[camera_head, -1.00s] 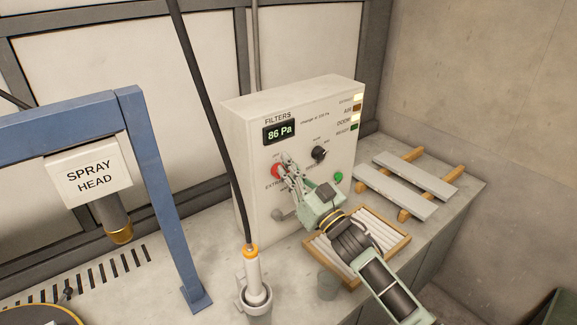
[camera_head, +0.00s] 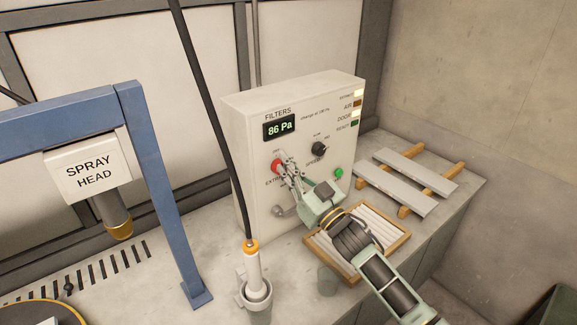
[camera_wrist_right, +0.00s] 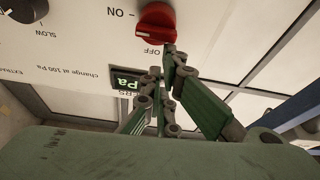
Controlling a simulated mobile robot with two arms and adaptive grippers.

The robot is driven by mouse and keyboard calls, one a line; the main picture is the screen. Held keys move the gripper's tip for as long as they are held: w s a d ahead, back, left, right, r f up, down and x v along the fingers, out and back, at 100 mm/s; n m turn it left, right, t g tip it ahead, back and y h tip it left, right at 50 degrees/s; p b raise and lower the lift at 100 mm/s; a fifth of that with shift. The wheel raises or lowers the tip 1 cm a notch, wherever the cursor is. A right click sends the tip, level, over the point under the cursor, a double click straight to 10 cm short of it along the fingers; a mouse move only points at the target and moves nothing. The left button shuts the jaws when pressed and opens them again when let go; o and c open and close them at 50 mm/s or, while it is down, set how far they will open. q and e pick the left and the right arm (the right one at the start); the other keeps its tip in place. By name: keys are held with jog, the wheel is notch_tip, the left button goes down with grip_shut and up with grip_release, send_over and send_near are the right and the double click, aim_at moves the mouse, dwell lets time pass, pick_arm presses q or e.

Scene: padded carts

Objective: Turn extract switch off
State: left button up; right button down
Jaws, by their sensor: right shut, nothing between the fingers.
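The extract switch is a red round knob (camera_head: 277,167) on the front of the white control box (camera_head: 245,130), under the filter display. In the right wrist view the red knob (camera_wrist_right: 157,20) appears upside down, with ON to its left and OFF below it. The white mark on its bar is at the left end, on the ON side. My right gripper (camera_head: 284,160) is shut and empty, with its fingertips close beside the knob on its right in the head view. In the wrist view the fingertips (camera_wrist_right: 174,52) are just below the knob; contact is unclear. My left gripper is not in view.
A black speed knob (camera_head: 319,149) and a green button (camera_head: 338,173) are right of the switch. The EXTRACT lamp (camera_head: 358,94) looks lit. A slatted tray (camera_head: 401,238) lies below my right wrist. A blue frame (camera_head: 160,195) and a dark hose (camera_head: 208,110) stand left.

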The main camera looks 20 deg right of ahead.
jog(key=shift+s+a+f+n+y, duration=0.15)
jog(key=shift+n+y, duration=0.1)
jog(key=shift+n, duration=0.45)
jog(key=shift+a+f+n+y, duration=0.15)
jog(key=shift+n+y, duration=0.1)
jog(key=shift+n, duration=0.45)
jog(key=shift+s+a+f+n+g+y, duration=0.1)
jog(key=shift+a+f+n+g+y, duration=0.5)
jog(key=shift+n, duration=2.1)
jog(key=shift+s+f+n+g+y, duration=0.2)
jog(key=shift+f+n+g, duration=0.35)
jog(key=shift+n+g, duration=1.5)
jog(key=shift+s+a+f+n+g+y, duration=0.1)
jog(key=shift+a+f+n+g+y, duration=0.4)
jog(key=shift+n, duration=2.85)
jog(key=shift+w+d+f+n+h+p, duration=0.15)
jog(key=shift+f+n+p, duration=0.15)
jog(key=shift+n, duration=0.15)
jog(key=shift+s+d+f+n+h+p, duration=0.15)
jog(key=shift+n+p, duration=0.1)
jog(key=shift+n, duration=0.2)
jog(key=shift+w+a, duration=0.1)
jog(key=shift+a, duration=0.05)
